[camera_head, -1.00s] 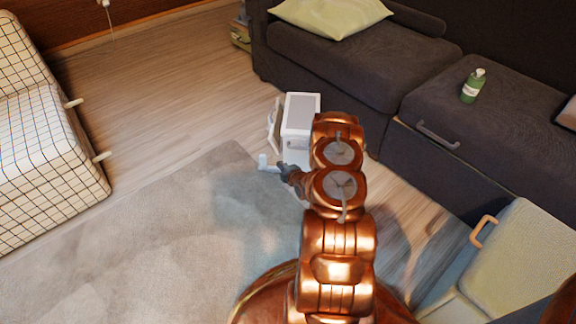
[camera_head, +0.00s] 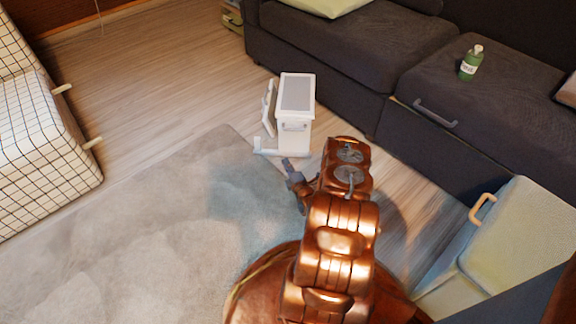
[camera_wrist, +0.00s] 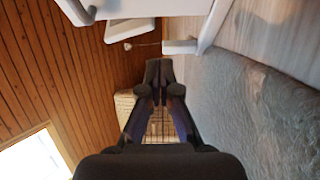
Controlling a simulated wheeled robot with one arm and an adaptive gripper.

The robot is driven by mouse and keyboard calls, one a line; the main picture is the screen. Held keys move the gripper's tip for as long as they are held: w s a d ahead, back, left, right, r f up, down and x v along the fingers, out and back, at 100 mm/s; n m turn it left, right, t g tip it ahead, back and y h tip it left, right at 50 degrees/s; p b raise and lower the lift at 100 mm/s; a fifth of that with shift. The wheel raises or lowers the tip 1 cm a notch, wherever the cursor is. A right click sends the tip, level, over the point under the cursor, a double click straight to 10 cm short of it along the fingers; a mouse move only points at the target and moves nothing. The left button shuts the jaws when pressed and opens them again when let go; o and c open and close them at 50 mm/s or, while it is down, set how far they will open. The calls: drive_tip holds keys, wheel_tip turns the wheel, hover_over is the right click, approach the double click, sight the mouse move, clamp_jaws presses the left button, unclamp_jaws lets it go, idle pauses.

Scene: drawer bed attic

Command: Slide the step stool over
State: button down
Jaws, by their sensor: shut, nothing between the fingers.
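The step stool (camera_head: 296,96) is white with a grey top and stands upright on the wood floor in front of the dark sofa, with its lower step at its left side. Parts of its white frame (camera_wrist: 185,47) show along the top of the wrist view. My gripper (camera_head: 287,164) is shut and empty, just in front of the stool's near foot in the head view. A small gap seems to lie between them, though contact is hard to rule out. In the wrist view my gripper (camera_wrist: 165,68) has its fingers together with nothing between them.
The dark sofa (camera_head: 330,45) stands behind and to the right, with a green bottle (camera_head: 470,64) on it. A grey rug (camera_head: 150,240) covers the near floor. A checked bed or seat (camera_head: 40,130) is at left. A pale chair-like piece (camera_head: 520,240) is near right. Wood floor left of the stool is clear.

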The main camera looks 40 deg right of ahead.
sight(280, 140)
drive_tip(key=shift+w+d+b, duration=0.75)
drive_tip(key=shift+w+d, duration=0.2)
drive_tip(key=shift+w, duration=0.45)
drive_tip(key=shift+w+d+b, duration=0.75)
drive_tip(key=shift+w+d, duration=0.2)
drive_tip(key=shift+w, duration=0.5)
drive_tip(key=shift+w+d+b, duration=0.75)
drive_tip(key=shift+w+d, duration=0.2)
drive_tip(key=shift+w, duration=0.45)
